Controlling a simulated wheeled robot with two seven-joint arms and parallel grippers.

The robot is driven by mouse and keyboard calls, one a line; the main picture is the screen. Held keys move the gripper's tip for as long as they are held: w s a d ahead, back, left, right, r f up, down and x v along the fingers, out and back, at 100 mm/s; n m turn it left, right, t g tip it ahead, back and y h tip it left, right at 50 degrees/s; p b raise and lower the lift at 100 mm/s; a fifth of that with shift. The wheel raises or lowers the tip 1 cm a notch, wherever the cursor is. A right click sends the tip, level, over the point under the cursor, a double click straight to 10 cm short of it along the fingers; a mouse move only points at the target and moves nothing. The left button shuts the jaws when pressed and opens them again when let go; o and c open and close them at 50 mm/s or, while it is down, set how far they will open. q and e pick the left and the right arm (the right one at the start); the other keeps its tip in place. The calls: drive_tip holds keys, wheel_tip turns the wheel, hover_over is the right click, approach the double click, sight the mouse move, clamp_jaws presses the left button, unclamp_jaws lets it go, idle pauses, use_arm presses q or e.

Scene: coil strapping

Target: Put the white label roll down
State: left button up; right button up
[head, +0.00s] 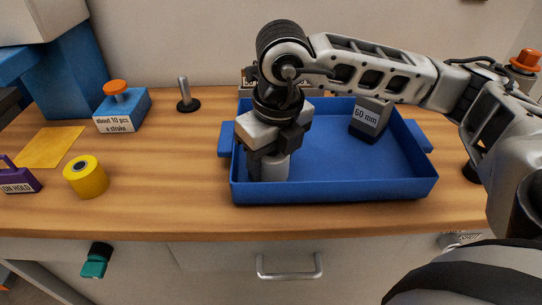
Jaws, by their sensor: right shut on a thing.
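My right gripper (269,158) points down inside the left part of a blue tray (335,193). It is shut on a white label roll (275,166), which stands upright between the fingers, low by the tray's front left corner. The fingers hide part of the roll, and I cannot tell whether it touches the tray floor. My left gripper is not in view.
A box marked 60 mm (369,117) stands in the tray's back right. The tray's middle is clear. To the left are a yellow roll (86,178), a purple ON HOLD tag (17,180), a yellow sheet (50,147), a blue block with an orange knob (122,110) and a metal peg (185,92).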

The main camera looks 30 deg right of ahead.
sight(277, 155)
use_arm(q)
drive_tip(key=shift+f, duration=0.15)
use_arm(e)
drive_tip(key=shift+f, duration=0.1)
drive_tip(key=shift+f+b, duration=0.2)
drive_tip(key=shift+b, duration=0.15)
drive_tip(key=o, duration=1)
drive_tip(key=shift+r, duration=0.15)
drive_tip(key=shift+o, duration=0.2)
drive_tip(key=shift+r, duration=0.1)
drive_tip(key=shift+r+p, duration=0.3)
drive_tip(key=shift+p, duration=0.15)
drive_tip(key=r, duration=0.3)
drive_tip(key=s+r, duration=0.1)
drive_tip(key=r, duration=0.7)
drive_tip(key=shift+s+r+p, duration=0.2)
drive_tip(key=shift+r+p, duration=0.05)
drive_tip(key=shift+p, duration=0.15)
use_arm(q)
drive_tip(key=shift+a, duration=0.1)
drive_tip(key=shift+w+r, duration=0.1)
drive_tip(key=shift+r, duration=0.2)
